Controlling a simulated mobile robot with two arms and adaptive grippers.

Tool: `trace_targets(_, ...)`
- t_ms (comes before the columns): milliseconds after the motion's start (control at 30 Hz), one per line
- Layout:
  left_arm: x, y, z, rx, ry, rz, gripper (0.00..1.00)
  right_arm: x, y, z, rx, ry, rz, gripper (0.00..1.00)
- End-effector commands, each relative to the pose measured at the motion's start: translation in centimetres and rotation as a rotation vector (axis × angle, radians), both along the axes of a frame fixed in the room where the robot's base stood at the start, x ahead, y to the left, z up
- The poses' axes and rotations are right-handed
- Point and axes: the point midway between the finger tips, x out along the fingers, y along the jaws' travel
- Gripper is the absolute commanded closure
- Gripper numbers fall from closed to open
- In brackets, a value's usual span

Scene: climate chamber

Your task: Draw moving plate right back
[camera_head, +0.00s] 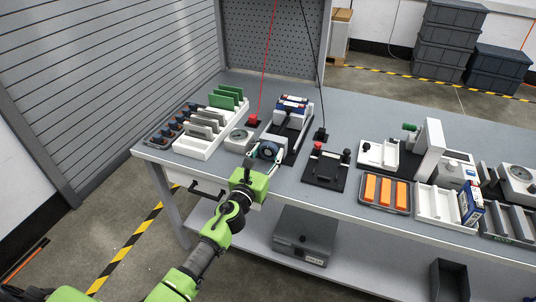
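A fixture with a dark base (304,143) and white side parts stands at the left middle of the bench, with blue-and-white boxes (292,105) at its far end. My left gripper (267,156) is at its near end, its fingers around or beside a dark round part (269,149); whether they grip it is unclear. To the right, a tall white upright block (430,139) stands on a dark base with a green knob (410,127) behind a low white part (380,153). I cannot tell which part is the moving plate. My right gripper is out of view.
A black stand (326,168) and a tray of orange blocks (384,192) are right. Cables hang above the bench. A grey box (305,238) is on the lower shelf.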

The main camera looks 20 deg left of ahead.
Motion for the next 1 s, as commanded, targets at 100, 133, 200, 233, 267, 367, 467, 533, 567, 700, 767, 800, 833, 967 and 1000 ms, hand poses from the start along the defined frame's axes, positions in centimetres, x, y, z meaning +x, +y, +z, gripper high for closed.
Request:
trace_targets(100, 0.0, 0.0, 0.0, 0.000, 0.000, 0.000, 0.75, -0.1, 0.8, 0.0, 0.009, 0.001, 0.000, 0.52)
trace_targets(133, 0.0, 0.0, 0.0, 0.000, 0.000, 0.000, 0.75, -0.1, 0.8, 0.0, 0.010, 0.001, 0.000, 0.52)
trace_targets(200, 0.0, 0.0, 0.0, 0.000, 0.000, 0.000, 0.75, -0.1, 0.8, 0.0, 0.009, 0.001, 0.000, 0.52)
trace_targets(233, -0.1, 0.0, 0.0, 0.000, 0.000, 0.000, 0.75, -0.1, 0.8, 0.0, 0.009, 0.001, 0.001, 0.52)
trace_targets(267, -0.2, 0.0, 0.0, 0.000, 0.000, 0.000, 0.75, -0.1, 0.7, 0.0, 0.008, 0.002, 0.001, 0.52)
trace_targets(367, -0.7, 0.0, 0.0, 0.001, 0.001, 0.000, 0.75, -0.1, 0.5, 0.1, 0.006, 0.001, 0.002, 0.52)
trace_targets(467, -1.3, 0.1, -0.1, 0.001, 0.002, 0.001, 0.75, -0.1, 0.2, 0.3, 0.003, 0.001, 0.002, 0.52)
trace_targets(533, -1.7, 0.1, -0.1, 0.001, 0.002, 0.001, 0.75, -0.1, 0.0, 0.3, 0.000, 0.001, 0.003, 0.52)
trace_targets(567, -1.9, 0.1, -0.1, 0.001, 0.002, 0.001, 0.75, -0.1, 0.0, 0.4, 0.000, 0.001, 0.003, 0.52)
trace_targets(700, -2.8, 0.1, -0.1, 0.001, 0.002, 0.001, 0.75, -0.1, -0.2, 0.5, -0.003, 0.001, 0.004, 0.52)
trace_targets(767, -3.1, 0.1, -0.1, 0.001, 0.003, 0.001, 0.75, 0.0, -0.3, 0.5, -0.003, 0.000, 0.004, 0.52)
trace_targets(800, -3.4, 0.2, -0.2, 0.001, 0.003, 0.002, 0.75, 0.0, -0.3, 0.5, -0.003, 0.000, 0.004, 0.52)
trace_targets(833, -3.6, 0.2, -0.2, 0.001, 0.003, 0.002, 0.75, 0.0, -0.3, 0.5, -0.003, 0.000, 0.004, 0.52)
trace_targets(967, -4.4, 0.2, -0.2, 0.000, 0.003, 0.002, 0.75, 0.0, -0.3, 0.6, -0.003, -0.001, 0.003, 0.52)
trace_targets(1000, -4.6, 0.2, -0.2, 0.000, 0.004, 0.002, 0.75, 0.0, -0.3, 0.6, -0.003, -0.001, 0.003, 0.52)
